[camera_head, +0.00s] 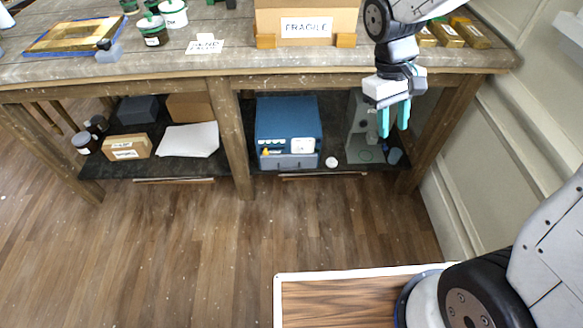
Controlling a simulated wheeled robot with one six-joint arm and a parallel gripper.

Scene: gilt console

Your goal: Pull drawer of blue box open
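The blue box (289,121) stands on the dark lower shelf under the workbench, in the middle of the view. Its front faces me, with white and yellow labels on it. A grey drawer front (289,161) with a handle runs along the bottom of that face and looks shut. My gripper (394,121) hangs from the upper right, to the right of the box and apart from it. Its two teal fingers point down with a gap between them and nothing visible held. The inside of the drawer is hidden.
A grey-green metal device (363,133) stands on the shelf right of the box, behind my gripper. A small white round item (331,162) lies between them. A wooden bench leg (231,140) stands left of the box. The wooden floor (200,250) in front is clear.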

